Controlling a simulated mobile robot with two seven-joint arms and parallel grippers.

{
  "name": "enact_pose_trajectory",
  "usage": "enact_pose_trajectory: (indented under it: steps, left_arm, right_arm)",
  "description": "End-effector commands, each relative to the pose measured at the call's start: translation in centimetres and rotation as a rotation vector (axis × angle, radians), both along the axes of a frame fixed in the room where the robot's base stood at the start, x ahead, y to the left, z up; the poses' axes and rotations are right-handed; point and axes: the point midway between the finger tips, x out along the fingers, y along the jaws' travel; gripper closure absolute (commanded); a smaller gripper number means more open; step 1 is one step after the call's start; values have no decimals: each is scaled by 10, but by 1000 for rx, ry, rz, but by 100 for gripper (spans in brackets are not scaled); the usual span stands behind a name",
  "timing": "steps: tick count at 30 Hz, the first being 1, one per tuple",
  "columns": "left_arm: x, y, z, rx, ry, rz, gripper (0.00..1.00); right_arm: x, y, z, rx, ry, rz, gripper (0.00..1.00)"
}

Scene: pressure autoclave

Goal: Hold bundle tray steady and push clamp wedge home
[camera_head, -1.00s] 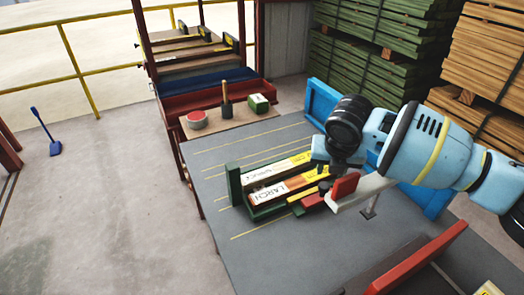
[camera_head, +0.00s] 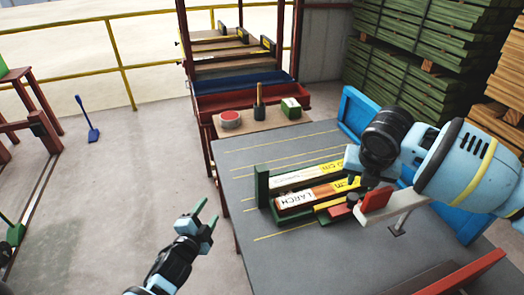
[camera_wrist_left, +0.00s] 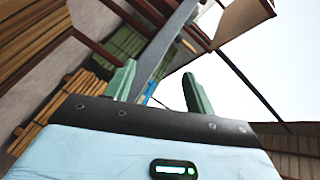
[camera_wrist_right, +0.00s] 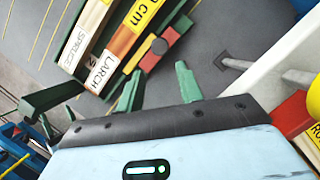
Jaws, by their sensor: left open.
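The green bundle tray (camera_head: 263,187) lies on the grey table and holds wooden pieces marked SPRUCE and LARCH. It also shows in the right wrist view (camera_wrist_right: 48,98). A red wedge (camera_head: 340,213) with a black knob lies along the tray's near side; the right wrist view shows it more closely (camera_wrist_right: 151,60). My left gripper (camera_head: 211,211) is open and empty, left of the table and apart from the tray. My right gripper (camera_wrist_right: 160,70) has its fingers spread near the wedge, with nothing visible between them. In the head view my right wrist hides its fingertips.
A blue panel (camera_head: 360,111) edges the table. The table's left front is clear.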

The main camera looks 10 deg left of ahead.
Motion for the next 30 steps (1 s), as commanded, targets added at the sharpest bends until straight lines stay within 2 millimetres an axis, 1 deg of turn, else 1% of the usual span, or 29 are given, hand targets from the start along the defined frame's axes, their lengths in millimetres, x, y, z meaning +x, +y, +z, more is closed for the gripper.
enact_pose_trajectory:
  steps: [1, 2, 3, 5, 6, 8, 9, 11, 12, 14, 15, 17, 19, 20, 21, 23, 24, 26, 27, 30]
  left_arm:
    - [21, 4, 21, 53, -48, -6, 45]
    - [32, 5, 31, 89, -72, -10, 45]
    - [46, 7, 46, 136, -107, -16, 45]
    - [65, 7, 69, 207, -159, -28, 45]
    - [78, 6, 85, 257, -196, -38, 45]
    - [95, 3, 110, 335, -252, -56, 45]
    - [106, -2, 127, 389, -292, -70, 45]
    - [120, -12, 152, 474, -353, -97, 45]
    - [128, -21, 168, 532, -397, -121, 45]
    - [138, -38, 192, 627, -466, -162, 45]
    - [143, -52, 205, 689, -514, -196, 45]
    - [147, -76, 225, 788, -590, -251, 45]
    - [148, -106, 243, 904, -684, -323, 45]
    - [147, -120, 250, 956, -726, -356, 45]
    - [146, -138, 258, 1026, -783, -401, 45]
    - [141, -167, 268, 1137, -877, -473, 45]
    - [136, -186, 273, 1216, -943, -526, 45]
    - [128, -215, 279, 1340, -1052, -608, 45]
    - [121, -233, 281, 1432, -1132, -671, 45]
    - [103, -271, 278, 1663, -1333, -830, 45]
  right_arm:
    - [0, 0, 0, 0, 0, 0, 64]
    - [0, 0, 0, 0, 0, 0, 64]
    - [0, 0, 0, 0, 0, 0, 64]
    - [0, 0, 0, 0, 0, 0, 64]
    - [0, 0, 0, 0, 0, 0, 64]
    - [0, 0, 0, 0, 0, 0, 64]
    - [0, 0, 0, 0, 0, 0, 64]
    - [0, 0, 0, 0, 0, 0, 64]
    - [0, 0, 0, 0, 0, 0, 64]
    - [0, 0, 0, 0, 0, 0, 64]
    - [0, 0, 0, 0, 0, 0, 64]
    - [0, 0, 0, 0, 0, 0, 64]
    - [0, 0, 0, 0, 0, 0, 64]
    - [0, 0, 0, 0, 0, 0, 64]
    - [0, 0, 0, 0, 0, 0, 64]
    - [0, 0, 0, 0, 0, 0, 64]
    - [0, 0, 0, 0, 0, 0, 64]
    - [0, 0, 0, 0, 0, 0, 64]
    - [0, 0, 0, 0, 0, 0, 64]
    - [0, 0, 0, 0, 0, 0, 64]
